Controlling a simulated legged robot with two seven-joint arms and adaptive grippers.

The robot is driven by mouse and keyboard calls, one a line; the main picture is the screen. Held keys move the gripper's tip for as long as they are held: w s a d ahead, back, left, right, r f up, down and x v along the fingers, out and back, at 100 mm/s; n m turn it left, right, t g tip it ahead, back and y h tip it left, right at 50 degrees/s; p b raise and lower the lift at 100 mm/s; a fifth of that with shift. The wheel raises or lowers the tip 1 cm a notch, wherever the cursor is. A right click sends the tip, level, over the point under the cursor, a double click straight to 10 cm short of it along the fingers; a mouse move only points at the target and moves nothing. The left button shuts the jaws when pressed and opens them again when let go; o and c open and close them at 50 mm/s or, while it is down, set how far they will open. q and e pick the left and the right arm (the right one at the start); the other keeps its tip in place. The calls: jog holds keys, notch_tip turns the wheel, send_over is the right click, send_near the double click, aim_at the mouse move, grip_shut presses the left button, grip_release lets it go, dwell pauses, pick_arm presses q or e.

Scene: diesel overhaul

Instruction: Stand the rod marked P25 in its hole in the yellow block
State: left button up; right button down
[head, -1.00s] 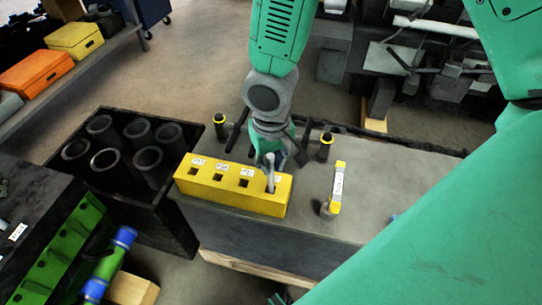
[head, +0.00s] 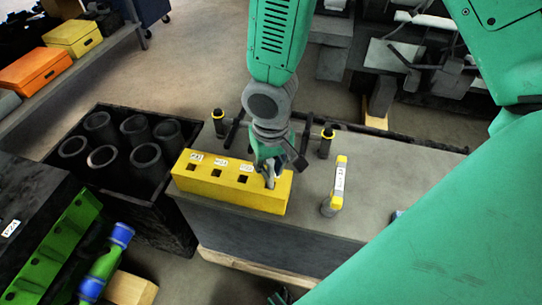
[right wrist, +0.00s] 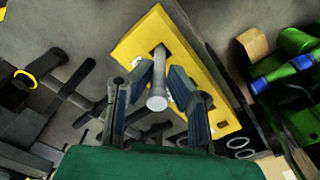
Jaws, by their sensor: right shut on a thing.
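The yellow block (head: 230,192) lies on the grey bench top, with a row of square holes and small white labels on its top. My right gripper (head: 268,172) is low over the block's right end, shut on a grey rod (right wrist: 158,80). In the right wrist view the gripper (right wrist: 158,92) holds the rod between its fingers. The rod's far end meets a dark hole in the block; how deep it sits is not clear. No marking on the rod is legible.
A labelled yellow-ended piece (head: 339,185) stands right of the block. Two black posts with yellow bands (head: 326,143) (head: 218,122) rise behind it. A black crate of several dark cylinders (head: 190,215) is at left.

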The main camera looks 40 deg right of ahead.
jog(key=shift+f+b, duration=0.6)
jog(key=shift+f, duration=0.55)
jog(key=c, duration=1.4)
grip_release()
jog(key=shift+c, duration=0.2)
notch_tip(320, 180, up, 12)
jog(key=shift+a, duration=0.2)
